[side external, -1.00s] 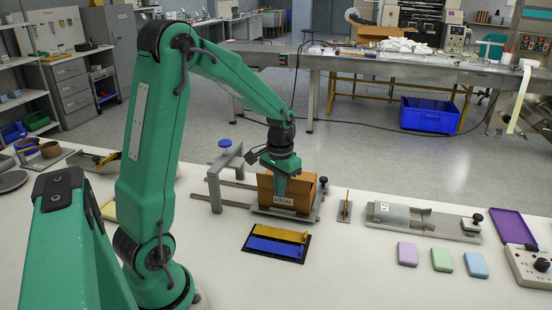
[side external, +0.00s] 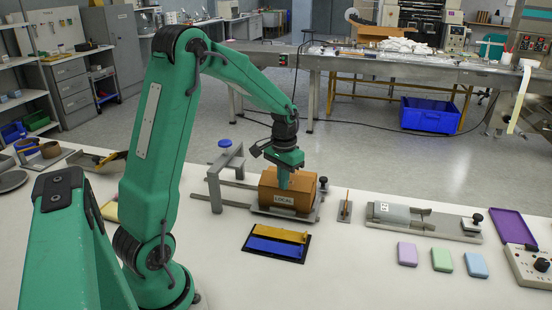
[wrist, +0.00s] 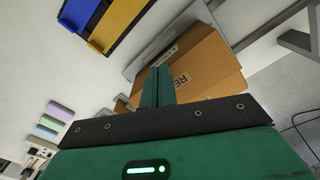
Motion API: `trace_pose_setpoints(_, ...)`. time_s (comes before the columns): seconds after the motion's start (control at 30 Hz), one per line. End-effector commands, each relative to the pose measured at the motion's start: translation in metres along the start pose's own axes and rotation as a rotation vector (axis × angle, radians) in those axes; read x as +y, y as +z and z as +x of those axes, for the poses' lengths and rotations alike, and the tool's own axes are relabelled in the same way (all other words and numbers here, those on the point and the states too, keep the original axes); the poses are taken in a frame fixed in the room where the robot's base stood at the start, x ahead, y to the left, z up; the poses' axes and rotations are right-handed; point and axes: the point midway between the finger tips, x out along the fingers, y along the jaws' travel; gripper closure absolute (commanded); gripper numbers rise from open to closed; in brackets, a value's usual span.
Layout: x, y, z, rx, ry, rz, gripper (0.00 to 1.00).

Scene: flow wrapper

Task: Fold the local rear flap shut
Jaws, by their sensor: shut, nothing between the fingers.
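The brown carton (side external: 272,195) marked LOCAL sits in a metal holder on the white bench. In the wrist view the carton (wrist: 207,62) fills the middle, and a brown flap (wrist: 188,92) with lettering beginning "RE" spreads across its top. My gripper (side external: 283,187) is shut and empty, pointing down at the carton's top. In the wrist view its fingers (wrist: 158,72) overlap the lettered flap and hide part of its lettering. I cannot tell whether the flap is fully flat or whether the fingertips touch it.
A grey frame with a blue knob (side external: 225,143) stands left of the carton. A tray with yellow and blue strips (side external: 276,246) lies in front. A small upright post (side external: 345,207) and a grey fixture (side external: 410,214) stand to the right.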

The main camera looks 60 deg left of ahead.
Motion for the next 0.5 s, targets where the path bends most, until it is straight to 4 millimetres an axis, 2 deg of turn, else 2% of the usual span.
trace_pose_setpoints(0.5,0.004,0.005,-0.024,0.002,0.000,0.000,1.00)
